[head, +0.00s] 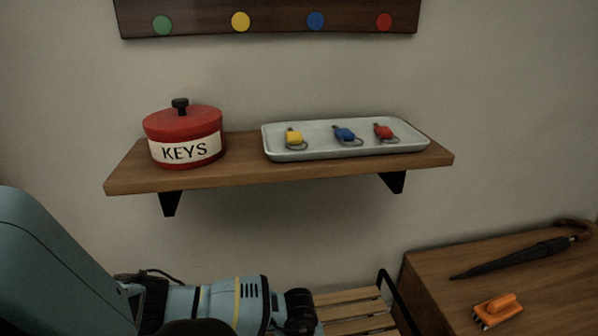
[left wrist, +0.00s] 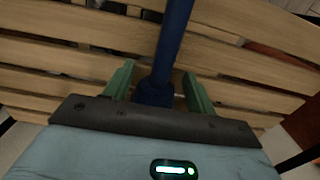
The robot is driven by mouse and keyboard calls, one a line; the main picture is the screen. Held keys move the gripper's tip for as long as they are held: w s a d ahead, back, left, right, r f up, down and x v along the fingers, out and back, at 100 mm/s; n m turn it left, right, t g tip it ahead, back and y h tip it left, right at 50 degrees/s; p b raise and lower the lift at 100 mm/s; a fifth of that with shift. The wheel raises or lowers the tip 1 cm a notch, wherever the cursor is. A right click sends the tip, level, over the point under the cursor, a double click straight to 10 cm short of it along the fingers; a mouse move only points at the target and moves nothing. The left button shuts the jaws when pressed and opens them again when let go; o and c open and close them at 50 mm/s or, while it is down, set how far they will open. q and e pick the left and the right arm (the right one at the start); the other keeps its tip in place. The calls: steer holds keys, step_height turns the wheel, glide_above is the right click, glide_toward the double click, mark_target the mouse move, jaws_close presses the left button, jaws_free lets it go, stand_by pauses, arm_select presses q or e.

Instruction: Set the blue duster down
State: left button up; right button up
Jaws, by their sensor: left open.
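The blue duster (left wrist: 175,35) shows in the left wrist view as a dark blue shaft with a thicker collar, running up and out of the top of the picture. My left gripper (left wrist: 157,74) has its two green fingers open, one on each side of the shaft, with gaps between them and it. Wooden bench slats (left wrist: 80,62) lie behind the shaft; I cannot tell whether it touches them. The duster's far end is out of view. In the head view my left arm reaches in low from the left, and its fingers and the duster do not show. My right gripper is not in view.
The slatted bench (head: 345,312) also shows low in the head view, with a black armrest. Right of it, a wooden top (head: 440,277) holds a black umbrella (head: 515,257) and an orange brush (head: 497,309). A wall shelf (head: 240,172) bears a red KEYS pot (head: 184,124) and a key tray (head: 345,152).

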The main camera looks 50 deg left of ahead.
arm_select(q)
step_height(320, 180, up, 12)
steer(key=p, duration=0.2)
steer(key=shift+f, duration=0.25)
